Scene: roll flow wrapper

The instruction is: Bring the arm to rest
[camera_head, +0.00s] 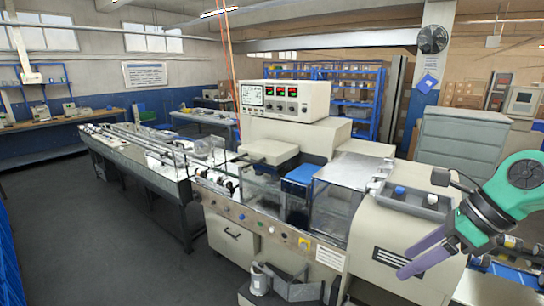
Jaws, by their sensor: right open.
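My right gripper (404,262) comes in from the right on its green and dark arm. Its two purple fingers point down and left, spread apart with nothing visible between them. They show in front of the beige right-hand housing of the wrapping machine (395,238); I cannot tell how large the gap to it is. My left gripper is not in view.
The machine's control box (285,101) stands on top, and a long conveyor (135,153) runs to the back left. A grey tray (412,202) with small parts sits on the machine's right end. A grey cabinet (463,140) stands behind. The floor (80,240) at left is clear.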

